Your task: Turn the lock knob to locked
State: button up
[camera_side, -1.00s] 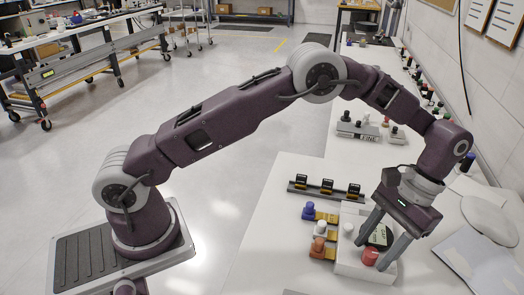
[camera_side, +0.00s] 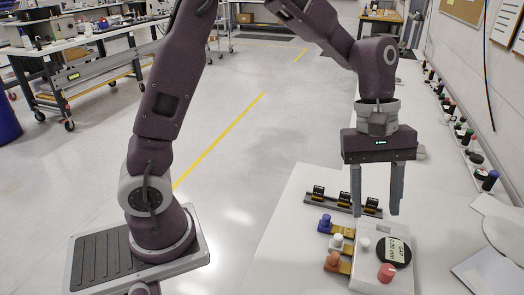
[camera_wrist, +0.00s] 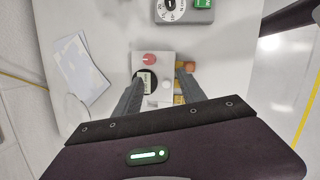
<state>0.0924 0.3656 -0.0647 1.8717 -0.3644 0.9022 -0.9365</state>
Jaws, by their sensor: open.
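The white mirror fixture (camera_side: 366,274) sits on the bench. On its top are a red knob (camera_side: 386,272), a smaller white knob (camera_side: 364,243) and a dark round part with a pale readout label (camera_side: 394,251). I cannot read which knob is marked as the lock. My gripper (camera_side: 376,214) is open and empty, fingers pointing down, above the far part of the fixture and clear of both knobs. In the wrist view the red knob (camera_wrist: 148,58) lies just beyond the fingertips, and the white knob (camera_wrist: 167,85) shows between the fingers.
Blue, white and orange knobbed blocks (camera_side: 334,241) stand left of the fixture, with a dark rail of small black units (camera_side: 343,201) behind. A grey box with a dial and green part (camera_wrist: 185,10) lies beyond. Papers (camera_wrist: 80,68) lie to one side.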

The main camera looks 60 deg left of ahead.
jog(key=s+a+r+m+t+y, duration=0.1)
jog(key=s+a+r+m, duration=0.3)
jog(key=s, duration=0.4)
jog(key=s+a+r+m+t+y, duration=0.2)
jog(key=s+a+r+m+t, duration=0.1)
jog(key=s, duration=0.6)
jog(key=a+r+m, duration=0.1)
jog(key=a+m, duration=0.1)
jog(key=a, duration=0.1)
jog(key=shift+a+r+m+t, duration=0.15)
jog(key=shift+r+m+t, duration=0.15)
jog(key=shift+t, duration=0.1)
jog(key=s, duration=0.1)
jog(key=s+a+m, duration=0.1)
jog(key=s+f+m+t, duration=0.1)
jog(key=shift+s+a+y, duration=0.25)
jog(key=shift+a+y, duration=0.05)
jog(key=shift+a, duration=0.05)
